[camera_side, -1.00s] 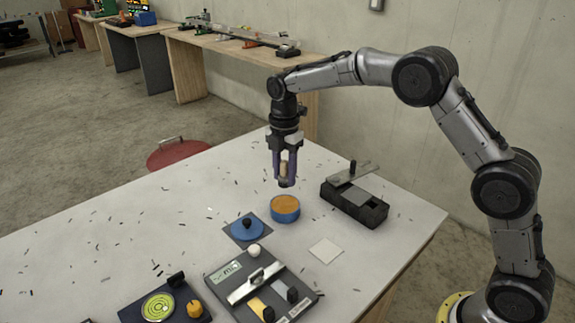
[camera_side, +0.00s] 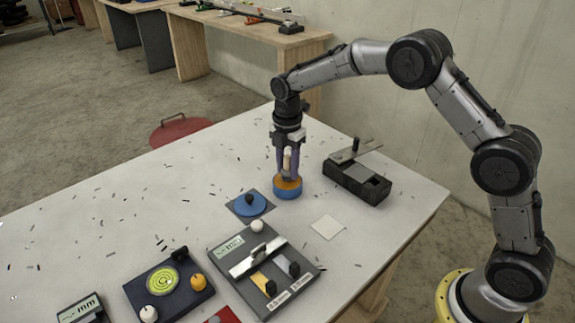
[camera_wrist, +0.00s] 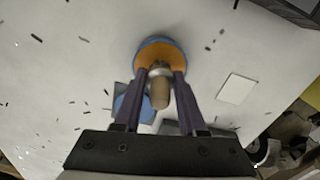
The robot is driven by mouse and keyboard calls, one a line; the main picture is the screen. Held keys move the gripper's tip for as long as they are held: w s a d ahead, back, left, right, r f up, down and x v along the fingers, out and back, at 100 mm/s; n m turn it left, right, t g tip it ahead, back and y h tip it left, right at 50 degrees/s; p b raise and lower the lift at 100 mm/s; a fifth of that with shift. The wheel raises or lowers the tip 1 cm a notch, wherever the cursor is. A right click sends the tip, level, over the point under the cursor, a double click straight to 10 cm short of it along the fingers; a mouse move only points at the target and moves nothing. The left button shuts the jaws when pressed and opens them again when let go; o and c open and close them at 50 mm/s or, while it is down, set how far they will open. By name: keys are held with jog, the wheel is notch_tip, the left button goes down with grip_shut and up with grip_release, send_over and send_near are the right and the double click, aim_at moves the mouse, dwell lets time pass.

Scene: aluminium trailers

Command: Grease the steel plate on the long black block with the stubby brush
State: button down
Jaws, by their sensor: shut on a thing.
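My gripper (camera_side: 287,160) is shut on the stubby brush, whose light wooden handle (camera_side: 287,158) shows between the purple fingers. It also shows in the wrist view, with the handle (camera_wrist: 160,92) between the fingers. The brush's lower end is at the orange grease in the round blue tub (camera_side: 288,193); the bristles are hidden, so I cannot tell how deep they reach. The long black block (camera_side: 352,180) stands to the right of the tub.
A white square (camera_side: 328,227) lies in front. A dark gauge board (camera_side: 262,262) and a dark base with a green level (camera_side: 168,285) stand nearer. Small dark slivers litter the table.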

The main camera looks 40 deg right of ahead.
aim_at(288, 156)
jog(key=shift+f, duration=0.65)
dwell(1.8)
jog(key=shift+r, duration=3.6)
jog(key=shift+d, duration=0.1)
